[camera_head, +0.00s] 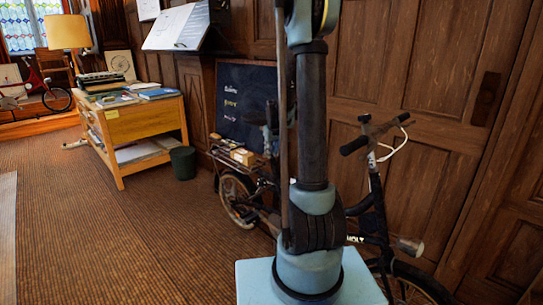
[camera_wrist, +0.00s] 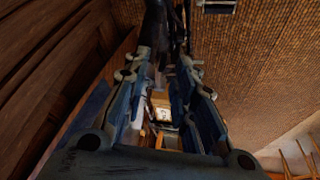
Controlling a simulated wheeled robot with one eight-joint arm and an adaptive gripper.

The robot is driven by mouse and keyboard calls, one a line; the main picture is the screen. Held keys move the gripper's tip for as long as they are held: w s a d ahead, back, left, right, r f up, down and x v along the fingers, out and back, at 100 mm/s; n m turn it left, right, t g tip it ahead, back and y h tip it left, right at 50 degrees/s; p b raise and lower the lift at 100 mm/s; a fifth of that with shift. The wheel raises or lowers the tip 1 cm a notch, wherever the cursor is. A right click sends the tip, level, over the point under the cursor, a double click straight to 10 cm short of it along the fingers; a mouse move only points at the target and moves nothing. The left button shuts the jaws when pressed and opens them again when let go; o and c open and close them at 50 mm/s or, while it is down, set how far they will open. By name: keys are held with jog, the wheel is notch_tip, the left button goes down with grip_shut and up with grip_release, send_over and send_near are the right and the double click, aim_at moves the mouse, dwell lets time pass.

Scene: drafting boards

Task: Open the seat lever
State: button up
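The black bicycle (camera_head: 375,228) stands against the wood panelling in the head view, its middle hidden behind my arm. A dark shape at the left edge of my arm (camera_head: 271,115) may be its saddle. I cannot pick out the seat lever in either view. My gripper (camera_wrist: 163,74) fills the middle of the wrist view, with its two fingers apart and nothing visibly held. Dark bicycle parts (camera_wrist: 166,30) show beyond the fingertips, too dim to name. A small box with a pale label (camera_wrist: 163,113) shows between the fingers, further off.
The bicycle's rear rack (camera_head: 232,157) carries small boxes. A blackboard (camera_head: 243,98) leans behind it. A wooden desk (camera_head: 135,121) with books and a dark bin (camera_head: 183,163) stand to the left. The carpet (camera_head: 110,235) in front is clear.

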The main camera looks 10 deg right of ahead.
jog(key=shift+x, duration=0.9)
grip_shut()
